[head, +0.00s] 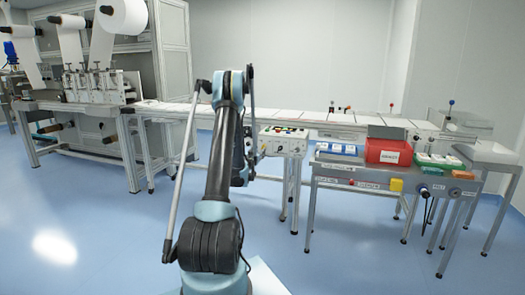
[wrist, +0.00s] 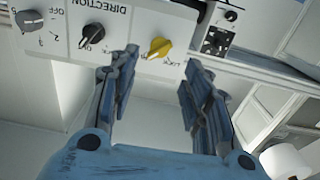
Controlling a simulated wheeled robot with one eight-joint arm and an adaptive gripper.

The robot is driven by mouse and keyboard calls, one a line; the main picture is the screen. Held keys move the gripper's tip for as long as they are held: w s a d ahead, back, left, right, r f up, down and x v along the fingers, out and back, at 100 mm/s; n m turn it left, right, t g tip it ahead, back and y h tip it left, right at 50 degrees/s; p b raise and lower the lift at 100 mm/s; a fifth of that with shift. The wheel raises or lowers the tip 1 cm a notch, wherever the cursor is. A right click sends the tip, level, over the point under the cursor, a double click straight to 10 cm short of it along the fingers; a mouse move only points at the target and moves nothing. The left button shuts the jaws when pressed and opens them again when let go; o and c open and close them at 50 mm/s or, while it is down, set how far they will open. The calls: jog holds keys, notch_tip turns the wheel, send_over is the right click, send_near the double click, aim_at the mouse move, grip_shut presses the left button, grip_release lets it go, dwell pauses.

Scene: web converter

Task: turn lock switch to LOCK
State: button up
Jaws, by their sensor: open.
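The lock switch is a yellow rotary knob (wrist: 158,48) on a white control panel (wrist: 140,24), seen upside down in the wrist view. Small lettering beside it seems to include LOCK, but I cannot tell which mark the knob points at. My gripper (wrist: 160,72) is open, with its two blue-grey fingers apart on either side of the space in front of the knob. Nothing is between the fingers, and the knob appears beyond the tips, not clasped. In the head view the control panel (head: 283,138) stands just right of my arm, which hides most of my gripper.
A black knob (wrist: 92,34) marked DIRECTION and a grey knob (wrist: 29,20) share the panel. A box with black fittings (wrist: 217,40) is at the right. In the head view, a cart with a red box (head: 389,151) stands right, and the converter (head: 100,82) left.

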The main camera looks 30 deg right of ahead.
aim_at(263, 147)
jog(key=x, duration=0.9)
jog(key=shift+d, duration=0.15)
jog(key=shift+c, duration=0.5)
